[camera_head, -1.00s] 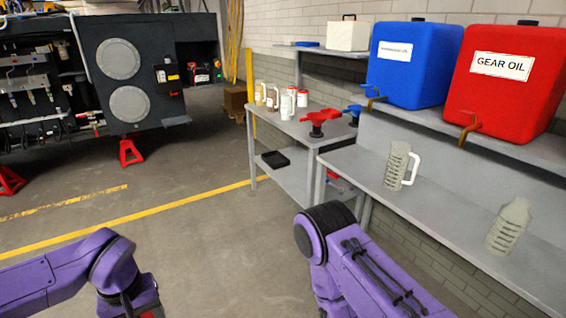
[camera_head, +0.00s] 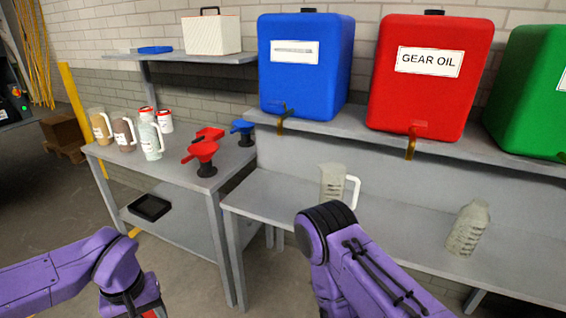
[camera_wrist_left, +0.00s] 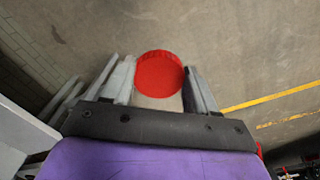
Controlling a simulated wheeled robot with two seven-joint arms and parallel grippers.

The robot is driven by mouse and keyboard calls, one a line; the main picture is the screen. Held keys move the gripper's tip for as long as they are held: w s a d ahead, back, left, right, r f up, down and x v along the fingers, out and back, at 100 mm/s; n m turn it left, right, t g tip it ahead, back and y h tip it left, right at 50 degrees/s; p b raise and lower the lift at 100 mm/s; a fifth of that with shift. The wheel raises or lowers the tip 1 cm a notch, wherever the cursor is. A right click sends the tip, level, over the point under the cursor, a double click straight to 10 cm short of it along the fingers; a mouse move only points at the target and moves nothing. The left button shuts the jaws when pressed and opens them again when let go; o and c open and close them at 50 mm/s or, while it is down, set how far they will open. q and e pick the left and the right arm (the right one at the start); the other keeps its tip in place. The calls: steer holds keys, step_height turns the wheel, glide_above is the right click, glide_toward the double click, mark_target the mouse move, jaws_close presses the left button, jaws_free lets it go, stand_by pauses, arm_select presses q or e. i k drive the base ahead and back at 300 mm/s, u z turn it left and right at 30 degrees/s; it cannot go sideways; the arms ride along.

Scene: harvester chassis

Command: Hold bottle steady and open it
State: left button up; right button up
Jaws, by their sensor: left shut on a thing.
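My left gripper (camera_wrist_left: 158,76) shows in the left wrist view, its two grey fingers on either side of a bottle with a round red cap (camera_wrist_left: 160,72). The gripper is shut on this bottle, and the cap faces the camera. A small pale part of the bottle (camera_wrist_left: 158,103) shows under the cap; the rest is hidden. In the head view my left arm comes in at the lower left, and its fingers are out of the picture. My right arm shows at the bottom centre, but its gripper is not in view.
Blue (camera_head: 305,75), red (camera_head: 425,95) and green (camera_head: 530,85) tanks stand above.

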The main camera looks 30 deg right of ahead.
mark_target(472, 221)
steer(key=z, duration=0.95)
steer(key=i, duration=0.85)
steer(key=z, duration=0.9)
